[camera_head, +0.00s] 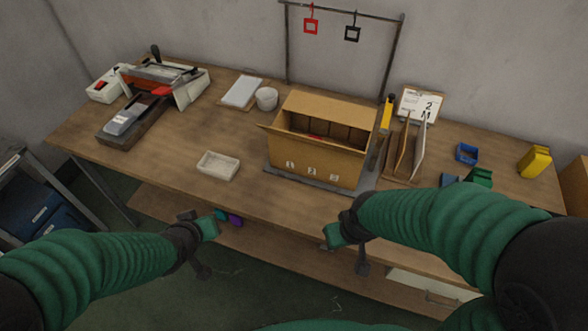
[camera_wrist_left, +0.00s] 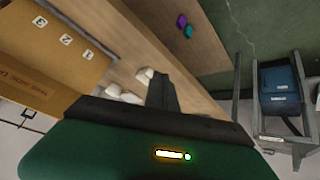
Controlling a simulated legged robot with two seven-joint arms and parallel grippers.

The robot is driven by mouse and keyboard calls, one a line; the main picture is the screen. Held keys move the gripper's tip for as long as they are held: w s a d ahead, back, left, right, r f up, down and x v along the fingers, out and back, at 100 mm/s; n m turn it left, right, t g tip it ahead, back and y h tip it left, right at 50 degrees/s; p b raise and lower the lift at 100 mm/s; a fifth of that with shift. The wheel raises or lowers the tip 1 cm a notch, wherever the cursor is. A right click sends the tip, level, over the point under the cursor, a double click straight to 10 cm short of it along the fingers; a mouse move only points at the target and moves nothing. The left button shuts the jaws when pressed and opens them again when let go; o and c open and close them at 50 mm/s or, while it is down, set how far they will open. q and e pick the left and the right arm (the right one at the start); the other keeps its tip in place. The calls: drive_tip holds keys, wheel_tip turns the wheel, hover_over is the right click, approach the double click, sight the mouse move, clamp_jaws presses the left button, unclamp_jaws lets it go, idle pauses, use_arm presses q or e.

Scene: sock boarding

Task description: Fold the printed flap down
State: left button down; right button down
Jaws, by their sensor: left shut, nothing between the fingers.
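An open cardboard box (camera_head: 310,165) with 1, 2 and 3 on its front face stands on a dark grey base on the bench. Its back flap (camera_head: 335,106) is raised. A side flap sticks out at its left. In the left wrist view the numbers are upside down, and brown print shows on a cardboard flap (camera_wrist_left: 28,82), partly cut off by the frame edge. My left gripper (camera_head: 201,270) is shut and empty, in front of the bench, left of the box and apart from it. My right gripper (camera_head: 362,267) hangs before the bench; its fingers are too small to judge.
A white tray (camera_head: 218,165) lies left of the box. Upright boards (camera_head: 418,147) and a label stand (camera_head: 420,104) are close on the right. A hook frame (camera_head: 399,50) rises behind the box.

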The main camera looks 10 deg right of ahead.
use_arm(q)
drive_tip(key=w+d+f+t+h+b, duration=0.3)
drive_tip(key=w+d+b, duration=0.15)
drive_tip(key=d, duration=0.45)
drive_tip(key=n+t+h+b, duration=0.9)
drive_tip(key=n+t+b, duration=0.1)
drive_tip(key=b, duration=0.5)
approach(311, 139)
drive_tip(key=p+x, duration=0.1)
drive_tip(key=x, duration=0.6)
drive_tip(key=shift+d+f, duration=0.15)
drive_tip(key=shift+d, duration=0.05)
drive_tip(key=shift+a, duration=0.1)
